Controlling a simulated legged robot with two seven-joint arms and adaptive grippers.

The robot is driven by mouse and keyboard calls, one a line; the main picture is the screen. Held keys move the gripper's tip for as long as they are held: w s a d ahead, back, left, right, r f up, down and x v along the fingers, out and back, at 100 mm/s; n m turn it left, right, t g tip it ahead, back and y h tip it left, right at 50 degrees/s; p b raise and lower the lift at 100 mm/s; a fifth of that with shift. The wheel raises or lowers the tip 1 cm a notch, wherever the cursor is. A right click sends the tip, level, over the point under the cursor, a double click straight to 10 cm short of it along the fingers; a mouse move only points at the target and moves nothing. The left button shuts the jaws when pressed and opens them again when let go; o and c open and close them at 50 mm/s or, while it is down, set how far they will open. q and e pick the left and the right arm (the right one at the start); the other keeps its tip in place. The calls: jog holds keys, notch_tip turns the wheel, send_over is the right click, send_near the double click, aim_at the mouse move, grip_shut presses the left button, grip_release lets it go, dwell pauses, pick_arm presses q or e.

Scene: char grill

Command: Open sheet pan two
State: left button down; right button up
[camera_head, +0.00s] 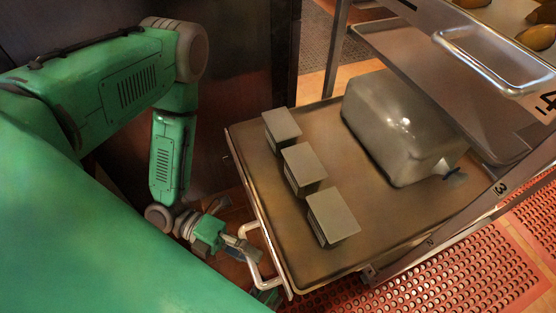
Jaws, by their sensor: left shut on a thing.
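Sheet pan two (372,233) is a brown tray that sticks out of the rack towards me, by the small mark 2 on the rack. Its light metal handle (272,262) is on the near left edge. My left gripper (246,249) is at this handle, shut on it. Its fingertips are small and partly hidden by the handle. My right gripper cannot be made out.
Three grey square blocks (332,216) stand in a row on the pan, beside a large shiny metal container (398,128). The rack's upper shelf, marked 4, has its own handle (497,62). Red perforated matting (470,274) covers the floor at lower right.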

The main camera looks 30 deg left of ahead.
pick_arm(q)
jog(key=shift+s+a+p, duration=0.3)
jog(key=shift+s+a, duration=0.55)
jog(key=shift+s, duration=0.3)
jog(key=c, duration=1.5)
grip_release()
jog(key=shift+c, duration=0.2)
jog(key=shift+w, duration=0.1)
jog(key=s+a+r, duration=0.1)
jog(key=a, duration=1.1)
jog(key=shift+s+r, duration=0.25)
jog(key=shift+s, duration=0.1)
jog(key=shift+d, duration=0.1)
